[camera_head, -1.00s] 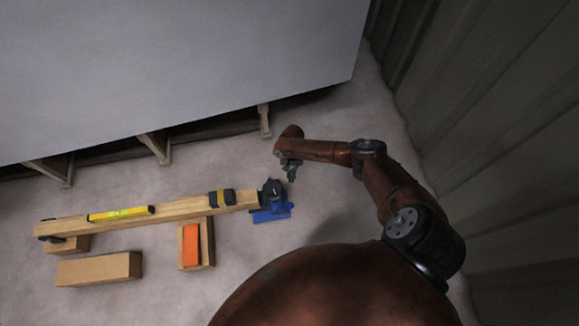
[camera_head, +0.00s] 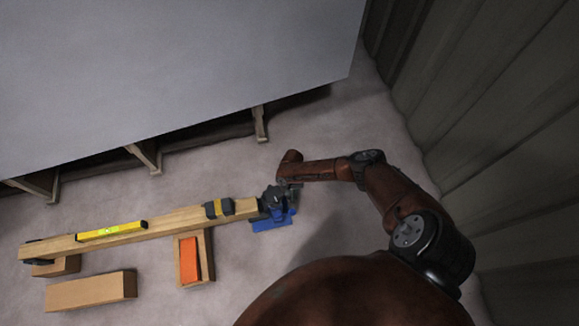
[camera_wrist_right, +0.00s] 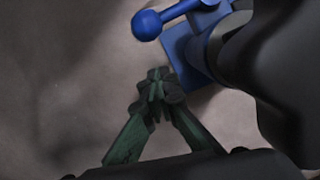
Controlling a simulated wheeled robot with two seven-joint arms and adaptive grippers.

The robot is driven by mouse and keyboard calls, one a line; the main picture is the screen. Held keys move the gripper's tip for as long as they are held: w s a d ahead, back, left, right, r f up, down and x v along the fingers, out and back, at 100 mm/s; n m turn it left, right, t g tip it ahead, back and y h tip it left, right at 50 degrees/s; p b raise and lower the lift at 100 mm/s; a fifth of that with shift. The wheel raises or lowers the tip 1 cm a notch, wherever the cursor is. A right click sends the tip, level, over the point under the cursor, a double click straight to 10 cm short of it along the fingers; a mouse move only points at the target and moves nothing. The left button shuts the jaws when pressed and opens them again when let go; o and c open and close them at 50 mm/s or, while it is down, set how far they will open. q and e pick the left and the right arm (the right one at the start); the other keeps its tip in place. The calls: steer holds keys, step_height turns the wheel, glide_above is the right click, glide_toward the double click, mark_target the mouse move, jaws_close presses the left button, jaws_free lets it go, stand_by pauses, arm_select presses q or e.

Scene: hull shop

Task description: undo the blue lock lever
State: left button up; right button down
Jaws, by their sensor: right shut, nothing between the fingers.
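The blue lock lever (camera_wrist_right: 172,15) shows at the top of the right wrist view, a rod with a round ball end. It belongs to a dark device with a blue base (camera_head: 272,223) at the right end of the wooden beam. My right gripper (camera_head: 292,190) is at this device in the head view, its tips hard to make out against it. In the right wrist view my right gripper (camera_wrist_right: 154,78) is shut and empty. Its tips lie below the ball, apart from it in the picture. My left gripper is not in view.
The wooden beam (camera_head: 180,222) carries a yellow level (camera_head: 112,231) and a dark-and-yellow block (camera_head: 219,208). A cardboard-coloured box (camera_head: 90,291) and an open wooden box (camera_head: 206,243) with an orange thing (camera_head: 190,260) lie nearby. A large grey panel (camera_head: 170,60) spans the upper left. Floor is clear right of the device.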

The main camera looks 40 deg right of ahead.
mark_target(286, 213)
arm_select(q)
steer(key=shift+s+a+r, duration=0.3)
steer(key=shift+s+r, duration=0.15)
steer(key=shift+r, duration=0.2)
arm_select(e)
steer(key=shift+s+a+r, duration=0.75)
steer(key=shift+s+a, duration=0.2)
steer(key=shift+a, duration=0.05)
arm_select(q)
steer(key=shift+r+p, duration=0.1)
steer(key=shift+p, duration=0.2)
